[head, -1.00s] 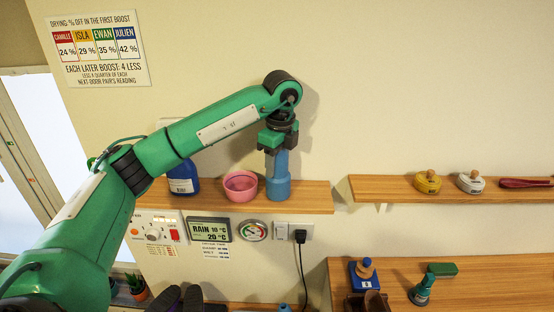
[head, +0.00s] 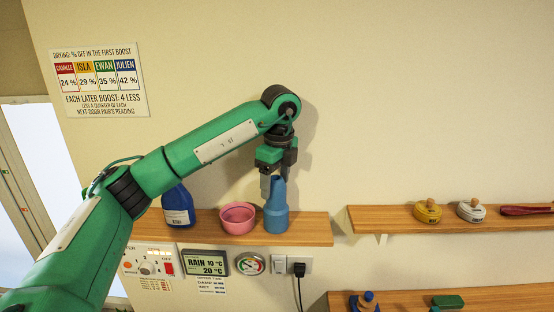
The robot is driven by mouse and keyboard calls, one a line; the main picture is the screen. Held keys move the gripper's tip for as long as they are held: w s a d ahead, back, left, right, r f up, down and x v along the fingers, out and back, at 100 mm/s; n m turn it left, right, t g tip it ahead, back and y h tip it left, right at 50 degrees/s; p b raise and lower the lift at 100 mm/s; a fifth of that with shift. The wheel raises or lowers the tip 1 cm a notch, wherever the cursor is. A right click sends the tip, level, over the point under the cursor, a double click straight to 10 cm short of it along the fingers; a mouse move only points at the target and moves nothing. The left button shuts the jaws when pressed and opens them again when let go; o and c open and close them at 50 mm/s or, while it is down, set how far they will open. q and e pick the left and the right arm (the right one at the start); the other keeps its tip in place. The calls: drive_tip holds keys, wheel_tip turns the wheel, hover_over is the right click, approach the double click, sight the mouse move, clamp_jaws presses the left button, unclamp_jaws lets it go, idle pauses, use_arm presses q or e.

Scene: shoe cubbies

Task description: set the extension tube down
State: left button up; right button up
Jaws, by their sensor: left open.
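The extension tube (head: 276,208) is blue, with a wide lower end and a narrower top. It stands upright on the left wooden shelf (head: 310,230), at the right of the pink bowl. My left gripper (head: 272,184) is just above the tube, fingers pointing down and open. One finger shows at the left of the tube's top; whether it touches the tube cannot be told. My right gripper is not in view.
On the same shelf stand a pink bowl (head: 238,219) and a blue bottle (head: 178,208). A right shelf (head: 400,222) holds a yellow pot (head: 428,212), a white pot (head: 470,212) and a red item (head: 525,210).

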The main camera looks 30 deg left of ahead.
use_arm(q)
drive_tip(key=shift+d+r+b, duration=0.15)
drive_tip(key=shift+r+b, duration=0.1)
drive_tip(key=shift+r, duration=1.8)
drive_tip(key=shift+d+r+b, duration=0.15)
drive_tip(key=shift+r+b, duration=0.1)
drive_tip(key=shift+r, duration=1.8)
